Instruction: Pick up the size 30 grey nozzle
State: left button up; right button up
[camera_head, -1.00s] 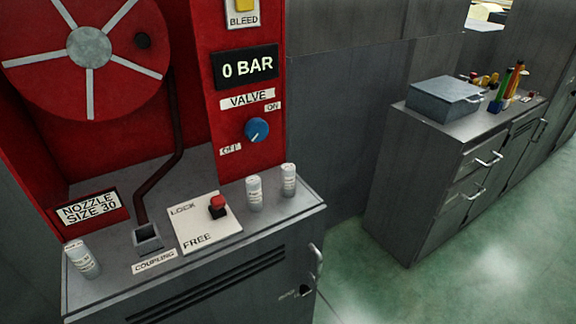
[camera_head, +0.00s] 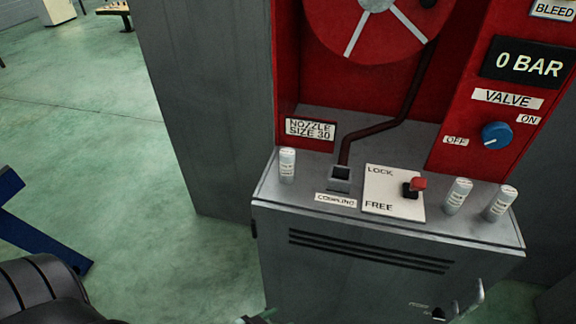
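Three short pale grey cylinders with small labels stand upright on top of the grey cabinet (camera_head: 350,265). One cylinder (camera_head: 287,165) stands alone at the left, left of the coupling socket (camera_head: 341,178) and below the "NOZZLE SIZE 30" sign (camera_head: 310,130). A second cylinder (camera_head: 457,196) and a third cylinder (camera_head: 499,203) stand at the right, past the lock plate (camera_head: 393,192). Their labels are too small to read, so I cannot tell which is size 30. Neither gripper can be made out.
A red lever (camera_head: 417,184) stands on the lock plate. Behind are the red hose reel (camera_head: 372,25), a blue valve knob (camera_head: 495,135) and a display reading 0 BAR (camera_head: 530,65). Green floor (camera_head: 110,150) is open at the left. A blue beam (camera_head: 40,240) lies at lower left.

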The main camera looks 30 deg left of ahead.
aim_at(287, 155)
jog(key=u, duration=1.1)
